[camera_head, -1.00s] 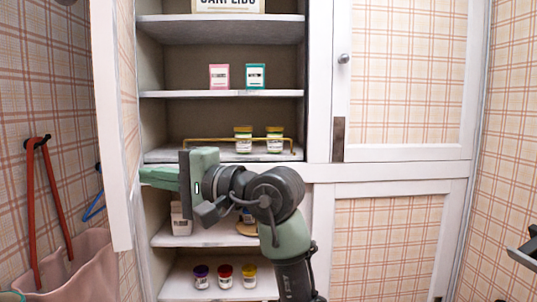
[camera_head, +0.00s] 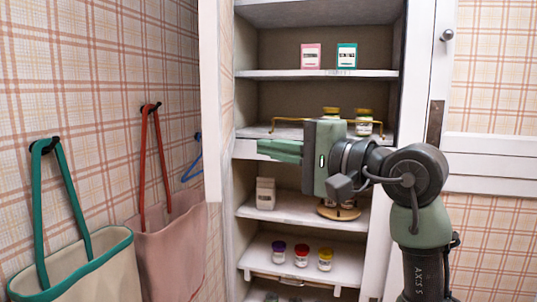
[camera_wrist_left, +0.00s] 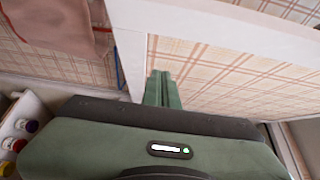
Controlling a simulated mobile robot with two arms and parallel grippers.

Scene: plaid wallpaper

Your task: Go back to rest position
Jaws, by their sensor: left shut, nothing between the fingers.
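My left gripper (camera_head: 262,147) is green and points left in front of the open cupboard. Its fingers are together with nothing between them. In the left wrist view its closed fingers (camera_wrist_left: 160,88) point at the plaid inner side of the open door. In the head view the gripper covers part of a middle shelf edge. My right gripper is not in view.
The open cupboard door (camera_head: 211,100) stands left of the gripper. Shelves hold a pink box (camera_head: 311,56), a teal box (camera_head: 346,56), a white carton (camera_head: 265,193) and several jars (camera_head: 301,257). A pink bag (camera_head: 172,245) and a cream bag (camera_head: 85,270) hang on the left wall.

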